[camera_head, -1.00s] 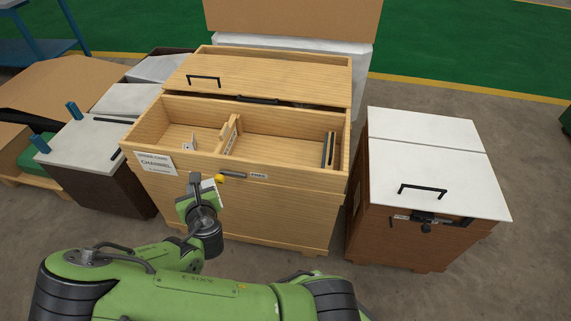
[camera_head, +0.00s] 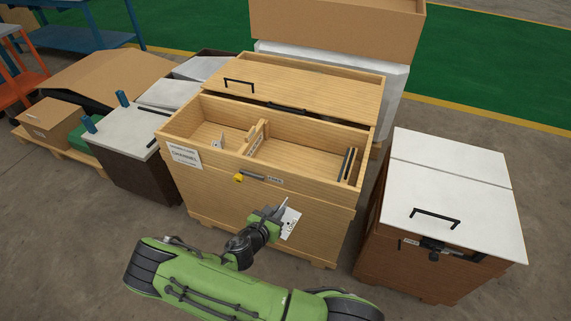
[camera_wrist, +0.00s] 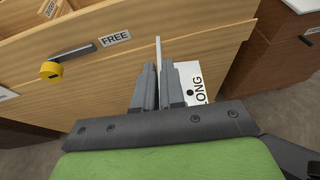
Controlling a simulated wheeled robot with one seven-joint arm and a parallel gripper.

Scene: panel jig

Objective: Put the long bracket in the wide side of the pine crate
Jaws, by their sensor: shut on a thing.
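The long bracket is a pale grey plate (camera_head: 290,222) with a label; "ONG" is readable on it in the wrist view (camera_wrist: 190,76). My gripper (camera_head: 273,214) is shut on it, in front of the crate's front wall and below its rim. In the wrist view the fingers (camera_wrist: 159,72) pinch an upright flange of the bracket. The pine crate (camera_head: 270,210) has its front compartment open. A slotted wooden divider (camera_head: 257,141) splits it into a narrower left side and a wider right side (camera_head: 300,152).
A small grey piece (camera_head: 217,142) stands in the left side; dark upright strips (camera_head: 346,164) stand by the right wall. A latch with yellow knob (camera_head: 239,178), labelled FREE, is on the front. The lid (camera_head: 300,83) lies behind the opening. A white-topped brown crate (camera_head: 450,195) stands right.

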